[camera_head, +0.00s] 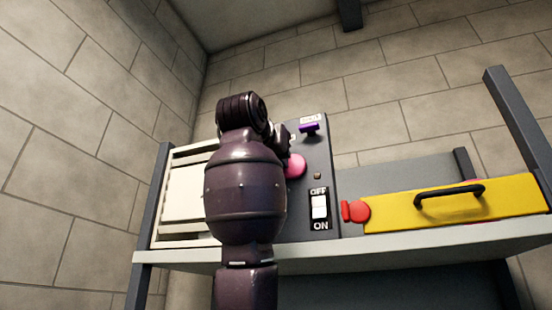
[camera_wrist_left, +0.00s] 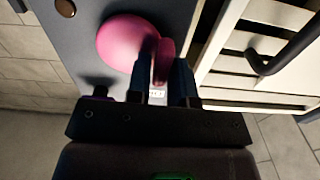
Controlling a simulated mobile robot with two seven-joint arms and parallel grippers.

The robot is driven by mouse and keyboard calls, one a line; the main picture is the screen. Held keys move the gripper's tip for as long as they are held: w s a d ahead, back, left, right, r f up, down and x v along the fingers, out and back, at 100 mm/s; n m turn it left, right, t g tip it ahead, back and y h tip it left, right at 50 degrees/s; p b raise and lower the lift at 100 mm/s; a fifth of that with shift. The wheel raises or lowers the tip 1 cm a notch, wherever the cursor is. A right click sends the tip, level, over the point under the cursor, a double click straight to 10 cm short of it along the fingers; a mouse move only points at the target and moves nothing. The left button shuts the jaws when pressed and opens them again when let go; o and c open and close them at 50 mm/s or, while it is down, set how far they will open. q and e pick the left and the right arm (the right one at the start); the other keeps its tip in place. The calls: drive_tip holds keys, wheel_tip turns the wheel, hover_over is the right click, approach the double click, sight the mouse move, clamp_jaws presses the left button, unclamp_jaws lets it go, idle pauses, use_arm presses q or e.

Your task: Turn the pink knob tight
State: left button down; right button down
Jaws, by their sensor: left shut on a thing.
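The pink knob (camera_head: 295,166) is on the front of a dark grey panel (camera_head: 322,145), partly hidden behind my left arm in the head view. In the left wrist view the knob (camera_wrist_left: 125,40) shows as a round pink disc with a raised pink grip. My left gripper (camera_wrist_left: 164,65) is shut on that grip, with a dark finger on each side. In the head view my left gripper (camera_head: 284,146) is mostly hidden behind my wrist. My right gripper is in neither view.
The panel also carries a purple knob (camera_head: 309,128) above and an OFF/ON switch (camera_head: 319,207) below. A yellow box (camera_head: 450,207) with a black handle and a red knob (camera_head: 358,211) stand to the right. A white slatted unit (camera_head: 183,195) is on the left. All rest on a shelf (camera_head: 350,250).

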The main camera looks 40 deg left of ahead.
use_arm(q)
drive_tip(key=shift+m, duration=0.3)
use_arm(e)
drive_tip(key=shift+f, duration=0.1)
use_arm(q)
drive_tip(key=m+b, duration=0.1)
drive_tip(key=m, duration=0.2)
drive_tip(key=shift+d+f+m, duration=0.1)
drive_tip(key=shift+d+m, duration=0.05)
drive_tip(key=shift+m, duration=0.15)
drive_tip(key=m, duration=0.4)
drive_tip(key=shift+d+m, duration=0.15)
drive_tip(key=shift+m, duration=0.15)
wheel_tip(320, 180, down, 2)
drive_tip(key=m+p, duration=0.3)
drive_tip(key=m, duration=1.8)
drive_tip(key=shift+w+m, duration=0.1)
drive_tip(key=shift+m, duration=0.3)
drive_tip(key=m, duration=0.4)
drive_tip(key=shift+a+f+m, duration=0.1)
drive_tip(key=shift+a+m, duration=0.15)
drive_tip(key=shift+m, duration=0.15)
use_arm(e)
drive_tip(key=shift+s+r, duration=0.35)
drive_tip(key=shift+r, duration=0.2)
use_arm(q)
drive_tip(key=c, duration=1.1)
unclamp_jaws()
drive_tip(key=shift+c, duration=0.2)
